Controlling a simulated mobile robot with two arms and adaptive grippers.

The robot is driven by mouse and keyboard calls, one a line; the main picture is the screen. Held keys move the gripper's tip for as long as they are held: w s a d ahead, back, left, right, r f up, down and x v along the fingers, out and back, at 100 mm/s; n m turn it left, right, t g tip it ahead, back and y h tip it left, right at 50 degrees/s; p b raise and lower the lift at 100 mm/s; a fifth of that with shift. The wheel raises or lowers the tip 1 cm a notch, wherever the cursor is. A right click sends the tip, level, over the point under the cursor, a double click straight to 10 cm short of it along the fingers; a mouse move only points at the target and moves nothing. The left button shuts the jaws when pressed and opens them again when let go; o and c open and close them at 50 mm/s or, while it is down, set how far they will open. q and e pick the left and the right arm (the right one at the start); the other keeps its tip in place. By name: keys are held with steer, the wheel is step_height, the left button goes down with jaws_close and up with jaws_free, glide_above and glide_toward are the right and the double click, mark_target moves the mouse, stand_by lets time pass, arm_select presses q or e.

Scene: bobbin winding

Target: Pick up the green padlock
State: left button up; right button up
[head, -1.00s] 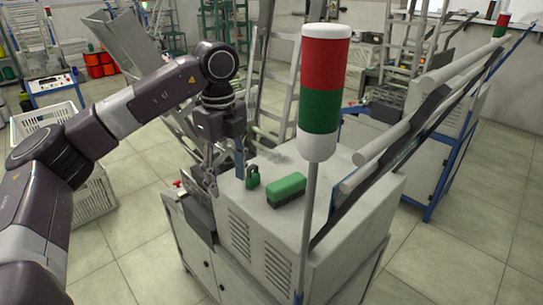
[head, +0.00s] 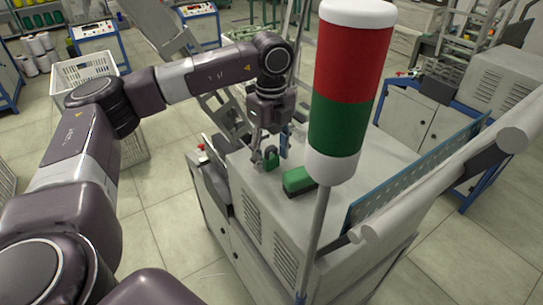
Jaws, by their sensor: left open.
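The green padlock (head: 272,159) stands on the pale top of the machine cabinet (head: 385,165), near its left edge, with its dark shackle upward. My left gripper (head: 268,148) points down over it and is open. One grey finger shows just left of the padlock, and a blue upright part shows just right of it. I cannot tell whether the fingers touch the padlock. My right gripper is not in view.
A green block-shaped object (head: 298,181) lies close to the right of the padlock. A red, green and white signal light (head: 347,85) on a pole rises in front. A white crate (head: 84,72) stands on the floor behind my left arm.

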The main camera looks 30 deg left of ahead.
arm_select(q)
steer(key=shift+f, duration=0.35)
steer(key=c, duration=1.3)
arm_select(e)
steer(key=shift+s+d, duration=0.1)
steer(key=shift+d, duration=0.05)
arm_select(q)
steer(key=shift+r, duration=0.15)
